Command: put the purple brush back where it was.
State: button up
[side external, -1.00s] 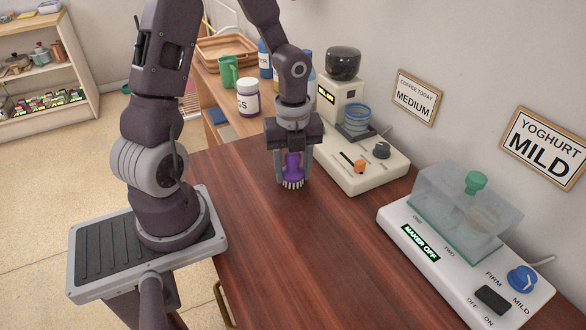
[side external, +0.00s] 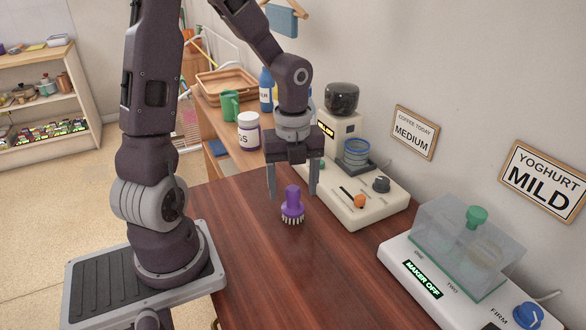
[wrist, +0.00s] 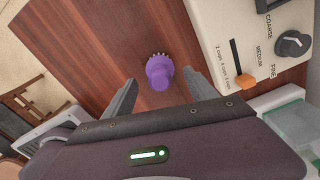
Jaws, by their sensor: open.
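The purple brush (side external: 292,206) stands upright on the brown wooden dresser top (side external: 270,255), bristles down. It also shows in the wrist view (wrist: 159,73), beyond the fingertips and roughly between them. My gripper (side external: 293,196) is open, with its two fingers apart. In the side view it is above and behind the brush, and the brush is free of the fingers. In the wrist view the two fingers of my gripper (wrist: 163,82) show no contact with the brush.
A cream coffee grinder (side external: 362,198) stands close to the right of the brush. A yoghurt maker (side external: 440,285) with a clear cover is farther right. A white jar (side external: 249,130), a green mug (side external: 230,104) and a wicker tray (side external: 225,84) stand at the back. The dresser top in front is clear.

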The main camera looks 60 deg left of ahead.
notch_tip(320, 180, up, 7)
jog(key=shift+f, duration=0.2)
jog(key=s+d+r+n+t, duration=0.5)
jog(key=s+d+r+n, duration=0.3)
jog(key=n, duration=1.3)
jog(key=s+d, duration=0.2)
jog(key=s, duration=0.1)
jog(key=shift+s+t, duration=0.25)
jog(key=shift+t, duration=0.05)
